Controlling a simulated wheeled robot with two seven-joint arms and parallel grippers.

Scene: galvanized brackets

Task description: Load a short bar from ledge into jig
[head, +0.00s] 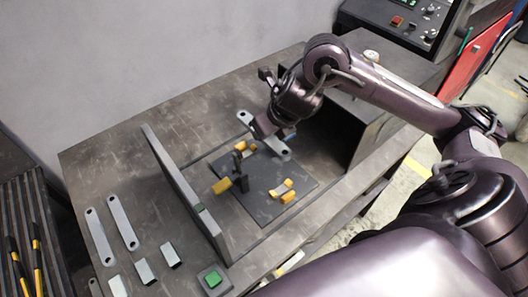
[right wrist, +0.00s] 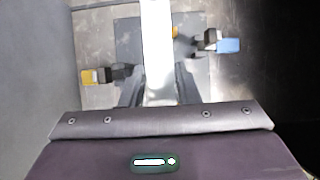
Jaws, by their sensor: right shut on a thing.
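My right gripper (head: 268,128) is shut on a pale grey bar (head: 276,147) with a hole at each end. In the right wrist view the bar (right wrist: 157,60) runs upright between the two fingers (right wrist: 158,88). The gripper holds it over the back part of the jig (head: 258,205), a dark plate with yellow clamps and blocks (head: 283,188). The arm hides the bar's middle, and I cannot tell its height above the plate. A clamp with a blue handle (right wrist: 228,45) shows right of the bar. My left gripper is not in view.
An upright grey panel (head: 178,190) stands left of the jig. Beyond it lie long bars (head: 122,222) and short pieces (head: 145,271). A green button box (head: 213,279) is near the front. A dark enclosure wall (head: 372,140) stands right of the jig.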

